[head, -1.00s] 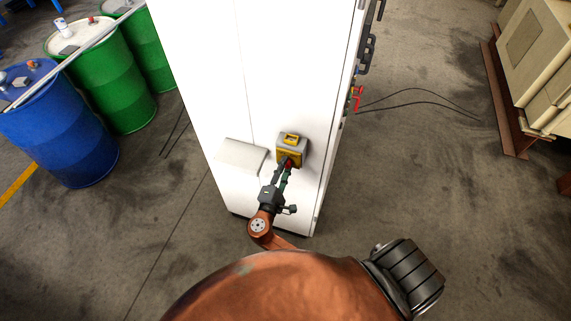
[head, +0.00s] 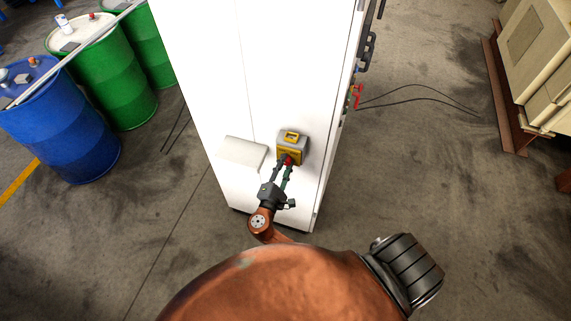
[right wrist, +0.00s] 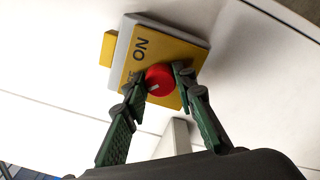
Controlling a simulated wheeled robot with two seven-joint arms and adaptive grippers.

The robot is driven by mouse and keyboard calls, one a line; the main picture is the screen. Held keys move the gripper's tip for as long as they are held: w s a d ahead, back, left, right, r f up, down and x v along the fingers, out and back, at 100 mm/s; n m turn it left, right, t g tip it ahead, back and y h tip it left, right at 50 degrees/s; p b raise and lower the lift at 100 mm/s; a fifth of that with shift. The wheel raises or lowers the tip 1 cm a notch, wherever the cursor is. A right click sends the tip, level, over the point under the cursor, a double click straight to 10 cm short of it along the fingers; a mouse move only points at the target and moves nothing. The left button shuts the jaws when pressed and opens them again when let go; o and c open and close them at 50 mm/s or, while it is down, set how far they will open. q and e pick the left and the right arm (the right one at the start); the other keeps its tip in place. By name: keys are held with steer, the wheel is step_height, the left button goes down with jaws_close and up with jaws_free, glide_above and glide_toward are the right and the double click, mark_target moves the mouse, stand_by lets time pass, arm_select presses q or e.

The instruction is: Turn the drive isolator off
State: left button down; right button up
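The drive isolator (head: 291,148) is a grey box with a yellow face on the white cabinet's front. In the right wrist view the isolator (right wrist: 185,52) shows an "ON" label and a round red knob (right wrist: 160,79) with a small pale mark. A second label beside the knob is mostly hidden by a finger. My right gripper (head: 283,168) reaches the knob from below. In the right wrist view its fingertips (right wrist: 160,82) lie on either side of the knob and appear to press on it. My left gripper is not in view.
A pale box (head: 242,153) juts from the white cabinet (head: 200,60) left of the isolator. Red and dark fittings (head: 356,97) line the cabinet's right edge, with cables on the floor. Blue (head: 62,125) and green (head: 108,75) drums stand left. Floor right of the cabinet is mostly clear.

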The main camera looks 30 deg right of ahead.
steer(key=o, duration=0.5)
steer(key=shift+a, duration=0.1)
steer(key=shift+c, duration=0.2)
steer(key=shift+s+a, duration=0.1)
steer(key=v, duration=1.1)
steer(key=shift+s+a, duration=0.25)
